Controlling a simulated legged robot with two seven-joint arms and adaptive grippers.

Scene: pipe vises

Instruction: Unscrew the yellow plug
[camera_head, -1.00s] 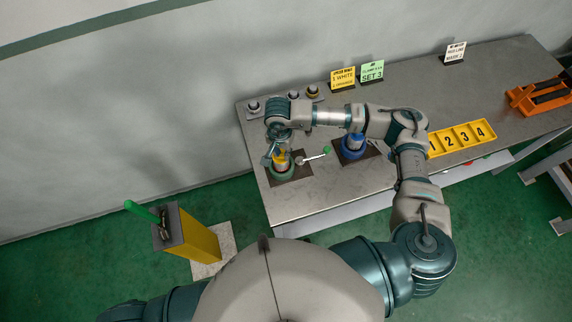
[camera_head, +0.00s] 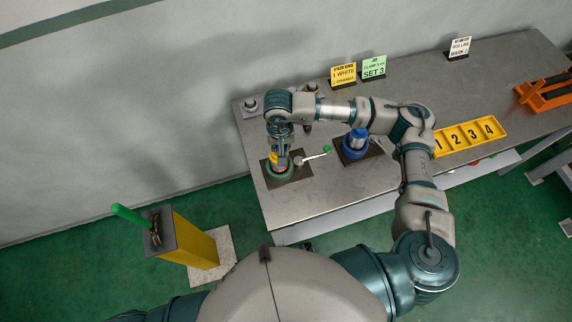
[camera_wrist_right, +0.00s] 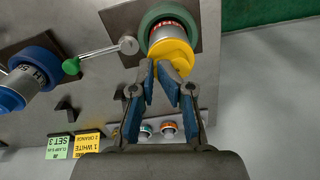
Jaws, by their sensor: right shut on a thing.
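The yellow plug (camera_wrist_right: 172,52) sits at the end of a pipe (camera_wrist_right: 168,28) that stands in the green round vise (camera_wrist_right: 150,17). In the head view the plug (camera_head: 273,158) is partly covered by my right gripper (camera_head: 275,150), which comes down over it from above. In the wrist view the blue-padded fingertips of my right gripper (camera_wrist_right: 165,75) are closed on the plug's near part. The vise's lever (camera_wrist_right: 104,55) ends in a green knob (camera_wrist_right: 72,66) and points away from the gripper. My left gripper is not in view.
A blue vise (camera_head: 355,148) with a blue-capped pipe stands right of the green one. A yellow numbered tray (camera_head: 470,135), an orange tool (camera_head: 543,93) and small signs (camera_head: 374,67) are on the grey table (camera_head: 420,90). A yellow post (camera_head: 195,243) stands on the floor at left.

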